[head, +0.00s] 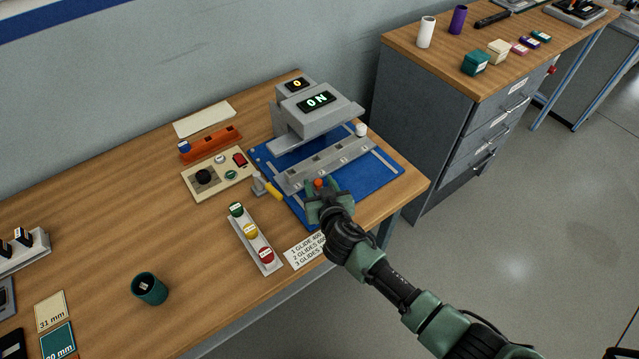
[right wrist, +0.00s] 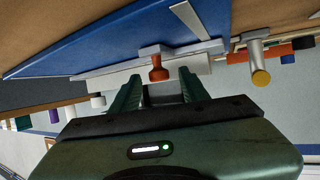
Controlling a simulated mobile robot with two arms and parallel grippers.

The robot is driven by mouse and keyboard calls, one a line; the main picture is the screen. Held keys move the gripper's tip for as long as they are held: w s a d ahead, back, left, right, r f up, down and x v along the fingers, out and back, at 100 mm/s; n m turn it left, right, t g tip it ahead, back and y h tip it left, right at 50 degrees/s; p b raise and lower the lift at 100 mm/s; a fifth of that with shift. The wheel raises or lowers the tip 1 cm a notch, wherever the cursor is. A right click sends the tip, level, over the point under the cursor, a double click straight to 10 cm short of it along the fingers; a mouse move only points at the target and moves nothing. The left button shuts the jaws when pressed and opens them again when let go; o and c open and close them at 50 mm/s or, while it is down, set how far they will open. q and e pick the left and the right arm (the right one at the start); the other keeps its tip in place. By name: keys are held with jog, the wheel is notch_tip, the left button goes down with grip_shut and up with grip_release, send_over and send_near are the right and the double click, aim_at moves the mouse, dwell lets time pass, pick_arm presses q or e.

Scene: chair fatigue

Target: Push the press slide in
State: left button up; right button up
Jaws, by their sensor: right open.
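The grey press (head: 315,105) stands on a blue base plate (head: 375,183) and its display reads ON. The grey press slide (head: 335,160), a long bar with several holes, lies on the plate in front of the press head. An orange-red knob (head: 318,184) sits by the slide's near side; it also shows in the right wrist view (right wrist: 159,72). My right gripper (head: 323,195) is open at the knob. In the right wrist view its fingers (right wrist: 157,86) point at the knob, one to each side; I cannot tell whether they touch it. My left gripper is not in view.
A yellow-ended lever (head: 272,188) is left of my right gripper. A rack with green, yellow and red caps (head: 255,240) and a printed card (head: 305,250) lie nearby. A control box (head: 215,180) and an orange block (head: 210,145) are farther left. A white cylinder (head: 361,129) stands beside the press.

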jog(key=shift+w, duration=0.1)
grip_shut()
dwell(1.2)
